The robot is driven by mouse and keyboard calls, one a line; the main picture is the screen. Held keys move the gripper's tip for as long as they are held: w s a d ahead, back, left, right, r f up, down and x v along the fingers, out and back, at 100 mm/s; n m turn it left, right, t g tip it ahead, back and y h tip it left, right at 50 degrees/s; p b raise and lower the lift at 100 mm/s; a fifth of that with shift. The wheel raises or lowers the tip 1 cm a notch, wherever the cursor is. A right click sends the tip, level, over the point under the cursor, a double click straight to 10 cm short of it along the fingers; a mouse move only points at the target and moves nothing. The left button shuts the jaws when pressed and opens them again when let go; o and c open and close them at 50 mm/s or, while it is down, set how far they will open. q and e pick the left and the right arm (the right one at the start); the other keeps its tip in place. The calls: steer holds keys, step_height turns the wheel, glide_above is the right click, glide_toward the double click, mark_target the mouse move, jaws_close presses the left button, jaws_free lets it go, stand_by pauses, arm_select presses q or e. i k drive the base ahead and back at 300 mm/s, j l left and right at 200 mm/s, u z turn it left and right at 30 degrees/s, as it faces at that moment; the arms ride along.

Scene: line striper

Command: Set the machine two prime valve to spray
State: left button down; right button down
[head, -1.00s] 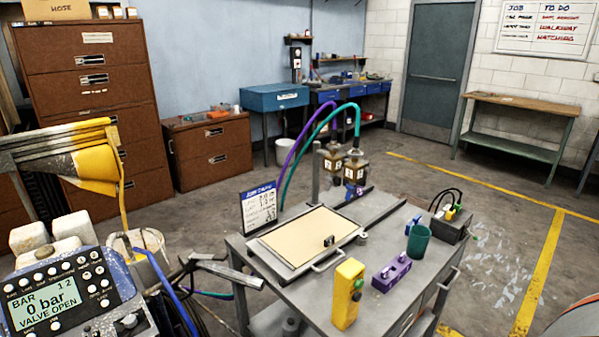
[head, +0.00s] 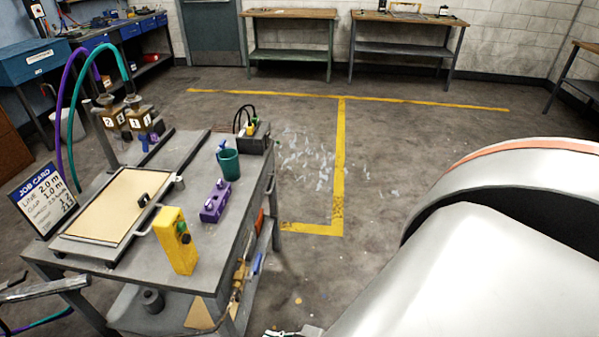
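No part that I can clearly identify as the machine two prime valve shows in the head view. Two brass-coloured blocks with number tags stand at the cart's back left. The left block (head: 111,120) has a tag that looks like a 2, and the right block (head: 139,121) one that looks like a 1. A purple and a teal hose arch up from them. The display panel is out of view.
The grey cart (head: 205,250) carries a yellow button box (head: 176,240), a purple box (head: 215,202), a green cup (head: 229,164), a framed board (head: 110,205) and a job card (head: 45,198). Open floor with yellow lines (head: 340,165) lies right of it. Workbenches (head: 290,14) line the back wall.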

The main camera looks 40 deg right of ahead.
mark_target(256, 268)
steer(key=z, duration=1.05)
steer(key=i+j+z, duration=0.1)
steer(key=i+j, duration=0.05)
steer(key=j, duration=0.05)
